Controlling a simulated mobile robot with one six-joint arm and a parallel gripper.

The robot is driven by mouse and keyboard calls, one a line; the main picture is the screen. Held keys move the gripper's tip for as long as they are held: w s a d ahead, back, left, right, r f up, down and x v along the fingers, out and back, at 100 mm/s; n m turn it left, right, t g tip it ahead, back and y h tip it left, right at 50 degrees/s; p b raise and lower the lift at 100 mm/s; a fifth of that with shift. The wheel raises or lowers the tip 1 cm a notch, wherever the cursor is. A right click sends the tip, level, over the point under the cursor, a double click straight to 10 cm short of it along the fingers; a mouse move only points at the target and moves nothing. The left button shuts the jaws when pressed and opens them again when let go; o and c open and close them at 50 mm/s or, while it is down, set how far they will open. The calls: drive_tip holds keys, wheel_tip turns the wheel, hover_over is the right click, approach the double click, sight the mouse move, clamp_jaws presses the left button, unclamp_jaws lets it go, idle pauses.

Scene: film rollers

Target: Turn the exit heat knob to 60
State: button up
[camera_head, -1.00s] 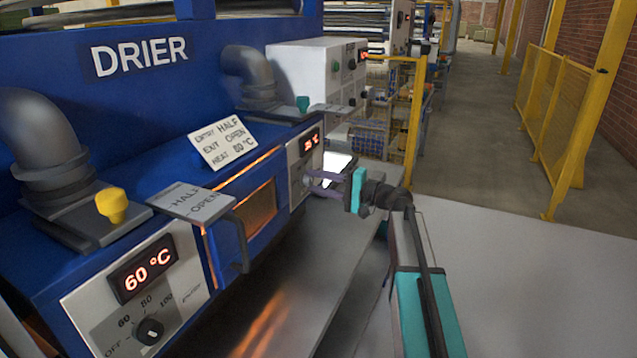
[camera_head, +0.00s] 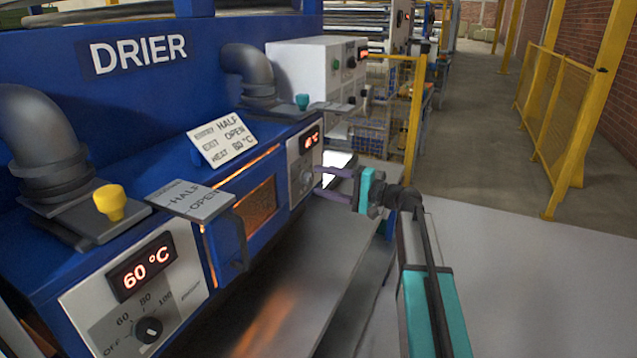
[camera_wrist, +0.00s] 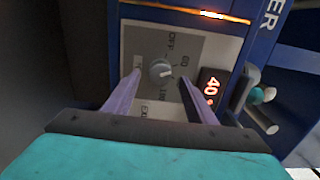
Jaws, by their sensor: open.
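The exit heat knob (camera_wrist: 161,70) is a small round grey knob on a grey dial plate in the wrist view. The display (camera_wrist: 211,88) beside it reads 40. In the head view, the far drier panel (camera_head: 294,161) holds this display (camera_head: 311,140), whose digits are too small to read surely. My gripper (camera_wrist: 160,78) is open, with its purple fingers on either side of the knob in the wrist view. In the head view, my gripper (camera_head: 320,184) stands a little off the panel. No contact with the knob shows.
The nearer panel has its own knob (camera_head: 148,330) and a display (camera_head: 143,268) reading 60 °C. A tilted sign (camera_head: 222,139) says entry half, exit open, heat 60 °C. A yellow damper knob (camera_head: 111,204) and a teal one (camera_head: 302,102) stand on top. A grey ledge runs below.

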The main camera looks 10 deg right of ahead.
drive_tip(key=b+v, duration=0.1)
drive_tip(key=v, duration=1)
drive_tip(key=shift+b, duration=0.4)
drive_tip(key=shift+s+d, duration=0.15)
